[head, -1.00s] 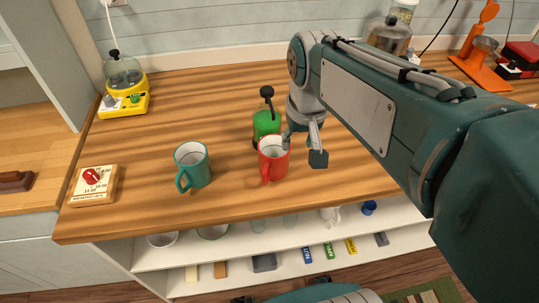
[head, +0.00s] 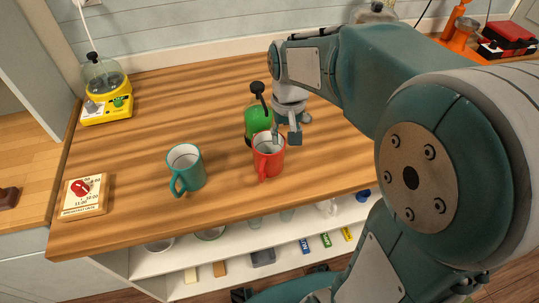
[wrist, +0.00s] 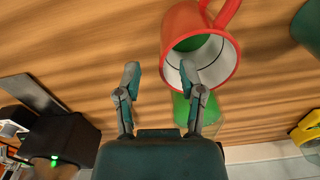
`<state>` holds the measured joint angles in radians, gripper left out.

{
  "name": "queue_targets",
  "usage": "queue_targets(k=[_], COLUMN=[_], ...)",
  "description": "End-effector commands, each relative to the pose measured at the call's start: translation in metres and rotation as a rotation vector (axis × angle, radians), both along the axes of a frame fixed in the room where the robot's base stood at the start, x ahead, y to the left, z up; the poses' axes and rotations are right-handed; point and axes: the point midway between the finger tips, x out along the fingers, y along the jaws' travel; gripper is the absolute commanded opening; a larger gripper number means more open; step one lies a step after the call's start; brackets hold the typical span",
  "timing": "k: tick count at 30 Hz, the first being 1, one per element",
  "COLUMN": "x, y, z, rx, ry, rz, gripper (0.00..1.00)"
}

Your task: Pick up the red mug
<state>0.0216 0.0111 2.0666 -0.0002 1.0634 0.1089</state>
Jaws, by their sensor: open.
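The red mug (head: 268,160) stands upright on the wooden counter in the head view, its handle toward the front. Its white inside and red rim also show in the wrist view (wrist: 172,40). My gripper (head: 285,137) is open above the mug's right side. In the wrist view, the gripper (wrist: 160,76) has its right finger overlapping the mug's mouth and its left finger over bare wood. I cannot tell whether that finger is inside the mug. Nothing is held between the fingers.
A green container (head: 256,121) with a black knob stands close behind the red mug. A teal mug (head: 187,172) stands to the left. The counter's middle back is clear.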

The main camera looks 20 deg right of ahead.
Motion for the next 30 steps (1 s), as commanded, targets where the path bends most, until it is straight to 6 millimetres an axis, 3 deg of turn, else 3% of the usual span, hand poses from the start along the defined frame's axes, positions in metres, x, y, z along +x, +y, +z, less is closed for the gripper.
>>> queue_targets(k=[9, 17, 20, 21, 30], x=[0.004, 0.005, 0.004, 0.004, 0.005], y=[-0.001, -0.002, -0.001, -0.001, -0.001], z=[-0.044, -0.046, -0.046, -0.046, -0.045], rx=[0.0, 0.001, 0.0, 0.0, 0.0], ry=[0.002, 0.0, 0.0, 0.0, 0.0], rz=[0.0, -0.001, 0.0, 0.0, -0.001], gripper=[0.51, 0.51, 0.06, 0.0, 0.0])
